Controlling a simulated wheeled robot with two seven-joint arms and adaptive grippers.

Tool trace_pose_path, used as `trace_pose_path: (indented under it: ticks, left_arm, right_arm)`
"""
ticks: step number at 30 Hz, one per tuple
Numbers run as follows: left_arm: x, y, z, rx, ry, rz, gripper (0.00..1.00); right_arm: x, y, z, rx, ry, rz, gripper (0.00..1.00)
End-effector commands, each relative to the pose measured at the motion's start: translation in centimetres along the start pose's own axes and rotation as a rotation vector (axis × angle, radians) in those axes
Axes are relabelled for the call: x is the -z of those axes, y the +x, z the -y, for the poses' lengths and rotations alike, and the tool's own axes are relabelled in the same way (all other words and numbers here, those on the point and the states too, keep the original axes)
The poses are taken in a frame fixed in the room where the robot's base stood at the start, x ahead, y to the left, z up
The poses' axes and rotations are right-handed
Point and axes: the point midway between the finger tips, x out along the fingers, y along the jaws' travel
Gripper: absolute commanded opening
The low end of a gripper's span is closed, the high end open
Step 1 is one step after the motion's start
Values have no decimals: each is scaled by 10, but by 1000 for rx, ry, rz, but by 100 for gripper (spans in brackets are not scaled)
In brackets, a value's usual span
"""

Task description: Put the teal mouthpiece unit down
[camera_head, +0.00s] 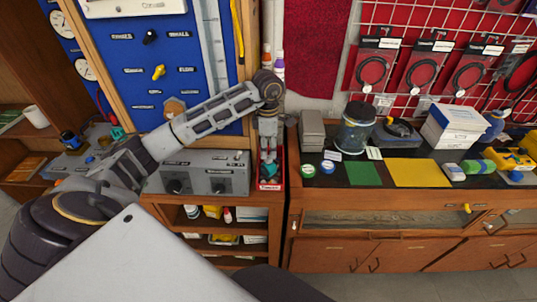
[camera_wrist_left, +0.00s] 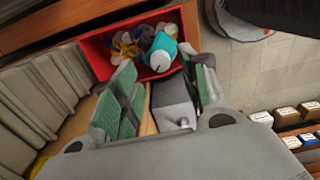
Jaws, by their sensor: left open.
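The teal mouthpiece unit (camera_wrist_left: 161,54) lies in a red bin (camera_wrist_left: 96,57), among several grey, white and orange parts, in the left wrist view. Its teal body and white end show. In the head view a bit of teal (camera_head: 268,171) shows in the red bin (camera_head: 271,186), mostly covered by my gripper. My left gripper (camera_head: 268,157) points down over this bin. In the left wrist view its green-padded fingers (camera_wrist_left: 165,75) are spread apart with nothing held between them, and the unit lies beyond the fingertips. My right gripper is not in view.
A grey control box (camera_head: 198,173) stands just left of the bin on the wooden shelf unit. To the right, a workbench holds a glass jar (camera_head: 356,128), a green mat (camera_head: 364,173), a yellow mat (camera_head: 416,173) and white boxes (camera_head: 458,125). A blue panel stands behind my arm.

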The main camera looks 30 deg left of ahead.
Motion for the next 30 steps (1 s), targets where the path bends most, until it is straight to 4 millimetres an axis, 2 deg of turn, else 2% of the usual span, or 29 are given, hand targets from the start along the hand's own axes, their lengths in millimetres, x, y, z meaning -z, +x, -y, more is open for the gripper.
trace_pose_path:
  ticks: [18, 30]
  left_arm:
    - [-1, -62, -1, -2, 0, 2, 43]
    - [0, -73, 0, 0, 0, 0, 43]
  right_arm:
    - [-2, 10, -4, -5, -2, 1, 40]
    - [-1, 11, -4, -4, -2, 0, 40]
